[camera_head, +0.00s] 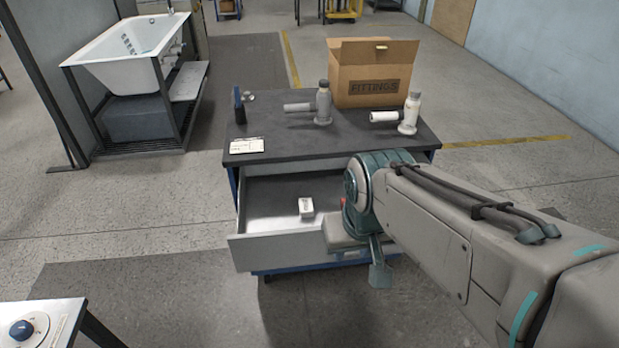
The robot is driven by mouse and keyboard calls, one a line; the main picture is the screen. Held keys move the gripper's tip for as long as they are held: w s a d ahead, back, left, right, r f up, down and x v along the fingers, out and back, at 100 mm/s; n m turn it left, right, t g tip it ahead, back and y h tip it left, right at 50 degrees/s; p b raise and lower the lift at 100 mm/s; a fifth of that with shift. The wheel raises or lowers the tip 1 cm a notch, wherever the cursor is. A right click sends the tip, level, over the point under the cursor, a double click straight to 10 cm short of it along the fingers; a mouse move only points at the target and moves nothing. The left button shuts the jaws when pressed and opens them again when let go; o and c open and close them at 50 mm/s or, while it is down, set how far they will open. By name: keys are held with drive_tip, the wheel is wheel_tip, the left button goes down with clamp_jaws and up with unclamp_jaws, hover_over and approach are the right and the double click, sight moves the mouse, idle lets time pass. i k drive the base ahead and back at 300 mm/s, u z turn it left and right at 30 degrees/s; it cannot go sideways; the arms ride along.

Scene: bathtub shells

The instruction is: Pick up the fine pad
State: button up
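A small white block with a dark mark (306,207) lies in the open drawer (262,252) of the workbench. It may be the fine pad, but its label is too small to read. My gripper (379,272) hangs at the right front of the drawer, to the right of the block and apart from it. One teal finger shows below the wrist. The rest of the gripper is hidden, so I cannot tell whether it is open. A patch of red shows beside my wrist, its source unclear.
The dark workbench top (275,128) holds a FITTINGS carton (372,75), two grey-and-white tools (323,103) (410,114), a dark blue upright item (239,106) and a white card (247,145). A white bathtub (128,55) stands back left. A table corner (40,318) is front left.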

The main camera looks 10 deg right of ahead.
sight(306, 207)
drive_tip(key=u, duration=0.1)
drive_tip(key=k, duration=0.45)
drive_tip(key=z, duration=0.9)
drive_tip(key=i, duration=1.05)
drive_tip(key=u, duration=0.75)
